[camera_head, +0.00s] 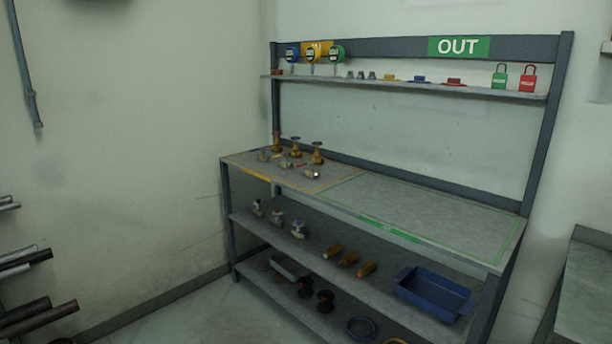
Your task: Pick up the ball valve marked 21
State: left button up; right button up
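Several small valves stand in a group on the left part of the workbench top (345,194). Among them are brass valves, such as one with a dark handwheel (318,153) at the right of the group and one with a reddish top (277,143) at the back left. In front of these lie smaller silver valves, one with a red handle (299,165) and one at the front right (313,174). The number markings are too small to read, so I cannot tell which valve is 21. Neither of my grippers is in view.
The bench's right half, outlined in green (440,213), is bare. The upper shelf (420,86) holds gauges, small parts and padlocks under an OUT sign (459,47). Lower shelves hold fittings and a blue tray (433,293). Pipes (30,262) jut in at the left.

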aim_at(261, 156)
jog(key=i+j+u, duration=0.25)
jog(key=i, duration=0.25)
jog(key=i+j, duration=0.15)
jog(key=i, duration=0.8)
jog(key=i+j+u, duration=0.15)
jog(key=i, duration=0.75)
